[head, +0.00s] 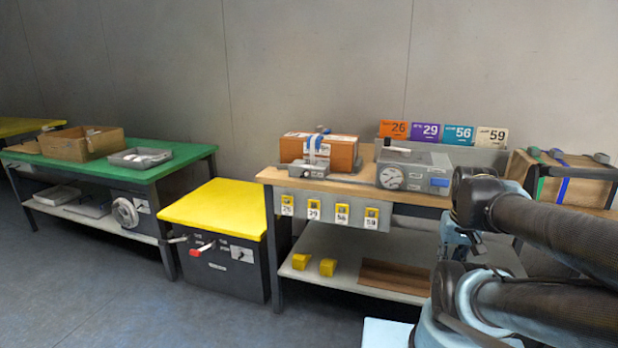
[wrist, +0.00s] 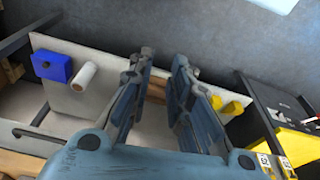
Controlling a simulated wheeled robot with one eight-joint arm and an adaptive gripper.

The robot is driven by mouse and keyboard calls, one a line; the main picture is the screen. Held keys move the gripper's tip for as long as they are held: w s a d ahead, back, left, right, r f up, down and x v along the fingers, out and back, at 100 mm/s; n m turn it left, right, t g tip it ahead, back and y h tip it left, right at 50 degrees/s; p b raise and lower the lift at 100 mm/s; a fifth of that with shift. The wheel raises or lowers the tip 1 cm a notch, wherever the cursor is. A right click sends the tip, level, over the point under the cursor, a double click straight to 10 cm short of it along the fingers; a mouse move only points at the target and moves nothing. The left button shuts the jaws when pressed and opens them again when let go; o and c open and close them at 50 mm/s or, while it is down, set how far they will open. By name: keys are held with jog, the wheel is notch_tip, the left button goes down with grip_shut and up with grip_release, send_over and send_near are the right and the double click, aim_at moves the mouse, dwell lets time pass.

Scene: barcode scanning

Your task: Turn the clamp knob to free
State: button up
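No part is clearly marked as the clamp knob. A blue-handled clamp-like fixture (head: 318,140) stands at the cardboard box (head: 341,151) on the wooden-topped bench (head: 430,198); its details are too small to tell. A dark knob on a white plate (head: 238,254) is on the front of the yellow-topped cabinet (head: 218,207), right of a red handle (head: 202,248). In the wrist view my gripper (wrist: 163,58) is open and empty, its fingers apart above the bench's lower shelf. It touches none of these. The head view shows my arm at right, without clear fingertips.
A grey device with a white dial (head: 391,178) and numbered cards stand on the bench. Yellow blocks (head: 328,266) lie on its lower shelf. In the wrist view, a blue box (wrist: 52,66) and white roll (wrist: 84,76) are at left. Floor is clear at front left.

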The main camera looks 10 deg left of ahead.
jog(key=w+a+r+m+t, duration=0.3)
jog(key=w+a+t, duration=0.15)
jog(key=w, duration=0.55)
jog(key=m+t+y, duration=0.4)
jog(key=t+y, duration=0.1)
jog(key=y, duration=0.4)
send_near(305, 176)
jog(key=shift+x, duration=4.15)
jog(key=shift+w+r, duration=0.1)
grip_shut()
